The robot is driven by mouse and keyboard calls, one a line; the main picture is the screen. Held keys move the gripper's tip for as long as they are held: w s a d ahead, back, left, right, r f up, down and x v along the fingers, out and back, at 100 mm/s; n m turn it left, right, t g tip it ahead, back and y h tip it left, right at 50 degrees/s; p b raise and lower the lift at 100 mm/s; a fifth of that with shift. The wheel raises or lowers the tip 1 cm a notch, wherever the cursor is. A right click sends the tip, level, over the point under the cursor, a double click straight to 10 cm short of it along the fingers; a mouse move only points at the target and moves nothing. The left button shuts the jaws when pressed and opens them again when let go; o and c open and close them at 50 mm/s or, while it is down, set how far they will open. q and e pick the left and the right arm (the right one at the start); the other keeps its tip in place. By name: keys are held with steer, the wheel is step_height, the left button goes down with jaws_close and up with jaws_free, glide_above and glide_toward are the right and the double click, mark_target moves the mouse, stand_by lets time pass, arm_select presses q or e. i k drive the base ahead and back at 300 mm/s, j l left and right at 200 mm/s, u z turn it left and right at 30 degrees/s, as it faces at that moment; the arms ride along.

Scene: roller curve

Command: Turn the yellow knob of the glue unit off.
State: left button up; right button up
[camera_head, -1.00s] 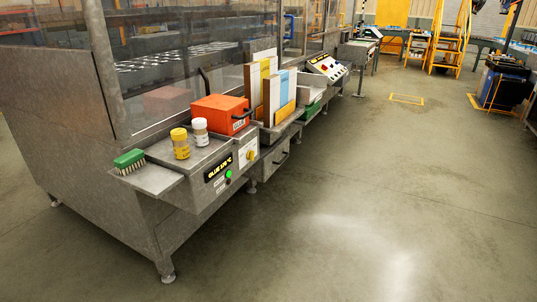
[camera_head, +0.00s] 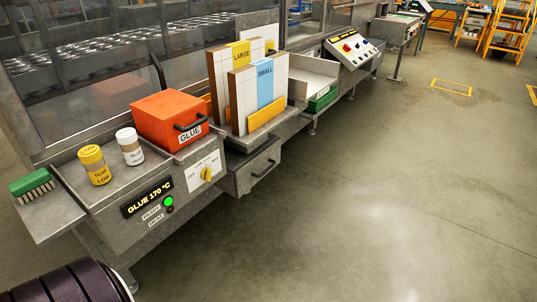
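The glue unit (camera_head: 110,221) is a grey metal box on the machine's near side. Its display reads "GLUE 170 °C", with a lit green lamp (camera_head: 168,201) beside READY. The yellow knob (camera_head: 207,174) sits on a white label plate (camera_head: 194,178) to the right of the display. The plate's small lettering is hard to read, so I cannot tell the knob's setting. Nothing touches the knob. A dark ribbed part of my own body shows at the bottom left. Neither gripper is in view.
On the unit stand an orange GLUE box (camera_head: 168,117), a yellow-lidded jar (camera_head: 95,166) and a white-lidded jar (camera_head: 130,147). A green brush (camera_head: 32,184) lies on the left shelf. A drawer with a black handle (camera_head: 263,169) is right of the knob. The floor in front is clear.

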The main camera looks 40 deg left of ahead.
mark_target(206, 173)
steer(key=i+l+u, duration=0.1)
steer(key=i+u, duration=0.25)
steer(key=i, duration=0.15)
steer(key=i+l+u, duration=0.35)
steer(key=i, duration=0.15)
steer(key=i+l+u, duration=0.25)
steer(key=i+u, duration=0.15)
steer(key=i, duration=0.05)
